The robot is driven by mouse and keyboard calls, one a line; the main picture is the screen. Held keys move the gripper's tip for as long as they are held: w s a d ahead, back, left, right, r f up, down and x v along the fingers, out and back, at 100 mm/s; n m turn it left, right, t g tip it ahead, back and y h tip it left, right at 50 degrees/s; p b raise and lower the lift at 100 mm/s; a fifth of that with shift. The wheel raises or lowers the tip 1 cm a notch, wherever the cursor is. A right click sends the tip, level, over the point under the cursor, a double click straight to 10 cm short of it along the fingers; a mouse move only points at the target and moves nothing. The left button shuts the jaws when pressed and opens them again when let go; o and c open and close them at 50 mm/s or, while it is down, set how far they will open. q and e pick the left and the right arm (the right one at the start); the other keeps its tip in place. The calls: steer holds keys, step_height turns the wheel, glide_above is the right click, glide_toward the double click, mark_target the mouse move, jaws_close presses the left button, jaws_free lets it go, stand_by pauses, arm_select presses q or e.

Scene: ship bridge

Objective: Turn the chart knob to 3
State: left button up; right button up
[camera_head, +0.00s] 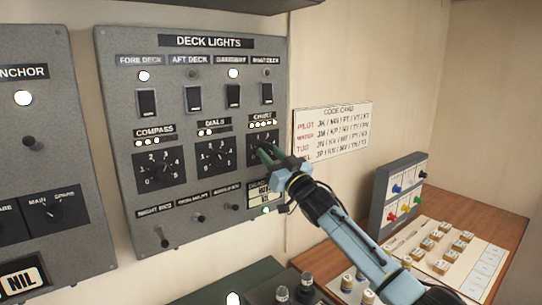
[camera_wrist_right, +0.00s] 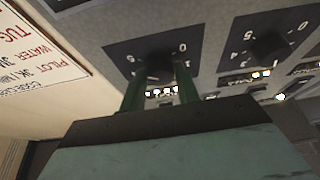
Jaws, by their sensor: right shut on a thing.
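The chart knob is the right one of the three dark dials on the deck lights panel (camera_head: 215,49). In the head view the fingers largely cover it, and its square dial plate (camera_head: 256,137) shows around them. My right gripper (camera_head: 268,152) reaches it from the lower right. In the right wrist view the two green fingers (camera_wrist_right: 160,82) stand on either side of the dark chart knob (camera_wrist_right: 157,67), shut on it. The pointer's exact reading is hidden. My left gripper is not in view.
The dials knob (camera_head: 214,157) and compass knob (camera_head: 158,171) sit to the left. Small switches (camera_head: 199,217) line the panel below. A code card (camera_head: 331,130) hangs at the right. A grey switch box (camera_head: 396,198) stands on the wooden desk (camera_head: 477,215).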

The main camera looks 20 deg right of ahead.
steer(key=shift+d+n, duration=0.1)
steer(key=shift+n, duration=0.2)
steer(key=n+g+y, duration=0.1)
steer(key=n, duration=0.2)
steer(key=n+g+y+p, duration=0.1)
steer(key=n+y, duration=0.1)
steer(key=n, duration=0.1)
steer(key=shift+w+d+r, duration=0.1)
steer(key=shift+d, duration=0.1)
steer(key=n+g+y+p, duration=0.1)
steer(key=n, duration=0.2)
steer(key=n+g+p, duration=0.1)
steer(key=n, duration=0.2)
steer(key=shift+d+r+n+y, duration=0.2)
steer(key=shift+n+y, duration=0.1)
steer(key=shift+y, duration=0.1)
steer(key=n+g+p, duration=0.1)
steer(key=n, duration=0.1)
steer(key=n+g+p, duration=0.1)
steer(key=n, duration=0.1)
steer(key=n+g, duration=0.1)
steer(key=n, duration=0.2)
steer(key=shift+w+r+p, duration=0.1)
steer(key=shift+r+p, duration=0.2)
steer(key=shift+p, duration=0.1)
steer(key=shift+n+g+h+p, duration=0.5)
steer(key=shift+n+g+p, duration=0.15)
steer(key=shift+n, duration=1.15)
steer(key=o, duration=1)
steer(key=shift+c, duration=0.2)
